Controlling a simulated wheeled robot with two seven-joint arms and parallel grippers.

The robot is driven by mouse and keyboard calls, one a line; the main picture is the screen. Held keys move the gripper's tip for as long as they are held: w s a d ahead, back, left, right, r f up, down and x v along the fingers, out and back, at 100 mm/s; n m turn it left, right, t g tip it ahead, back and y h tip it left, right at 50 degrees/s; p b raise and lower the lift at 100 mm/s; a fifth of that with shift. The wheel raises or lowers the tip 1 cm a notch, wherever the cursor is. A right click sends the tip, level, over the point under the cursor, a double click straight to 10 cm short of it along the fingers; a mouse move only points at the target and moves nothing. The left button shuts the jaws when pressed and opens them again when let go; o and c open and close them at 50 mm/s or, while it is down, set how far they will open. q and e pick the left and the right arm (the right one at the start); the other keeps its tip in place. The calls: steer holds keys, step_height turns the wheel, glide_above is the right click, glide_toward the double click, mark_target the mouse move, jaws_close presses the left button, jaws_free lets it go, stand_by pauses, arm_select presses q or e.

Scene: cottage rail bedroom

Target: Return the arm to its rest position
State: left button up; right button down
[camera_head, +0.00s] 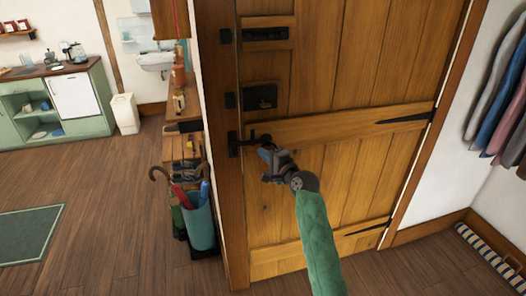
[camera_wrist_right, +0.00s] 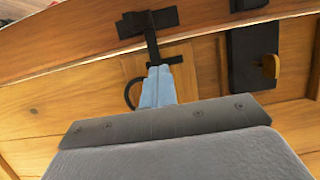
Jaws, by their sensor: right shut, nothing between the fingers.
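My right arm (camera_head: 318,240), in a green sleeve, reaches up from the bottom of the head view to a wooden door. My right gripper (camera_head: 264,153) is just in front of the door's black latch handle (camera_head: 256,139). In the wrist view, its pale blue fingers (camera_wrist_right: 158,86) are together and empty, in front of the black latch (camera_wrist_right: 152,45). Whether they touch the latch, I cannot tell. My left gripper is not in view.
The wooden door (camera_head: 365,75) looks shut. An umbrella stand (camera_head: 200,226) stands left of its frame. Clothes (camera_head: 495,100) hang on the right wall above a striped roll (camera_head: 490,252). A green cabinet (camera_head: 95,105) is far left. The wooden floor (camera_head: 110,220) is mostly clear.

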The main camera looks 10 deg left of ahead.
steer(key=w+d+f+n+g+h, duration=0.1)
steer(key=d+f+n+h, duration=0.2)
steer(key=d+f+n, duration=0.3)
steer(key=w+d+f+n+h, duration=0.1)
steer(key=d+f+n+h, duration=0.25)
steer(key=f, duration=0.55)
steer(key=s+d+f+g+h, duration=0.1)
steer(key=s+d+f, duration=0.3)
steer(key=f, duration=0.4)
steer(key=s+d+f+n+g+h, duration=0.15)
steer(key=s+d+f, duration=0.25)
steer(key=f, duration=0.4)
steer(key=s+d+f+g+h, duration=0.15)
steer(key=s+d+f, duration=0.3)
steer(key=f, duration=0.45)
steer(key=s+d+f+g, duration=0.1)
steer(key=s+d+f, duration=0.3)
steer(key=s+f, duration=0.4)
steer(key=s+d+f+g+h, duration=0.1)
steer(key=s+d+f, duration=0.3)
steer(key=s+f, duration=0.5)
steer(key=s+d+f+g+h, duration=0.1)
steer(key=s+d+f+g, duration=0.2)
steer(key=s+f, duration=0.6)
steer(key=s+d, duration=0.2)
steer(key=s, duration=1.4)
steer(key=shift+s+f+m, duration=0.2)
steer(key=shift+s+m, duration=0.05)
steer(key=shift+m, duration=0.15)
steer(key=shift+h, duration=0.25)
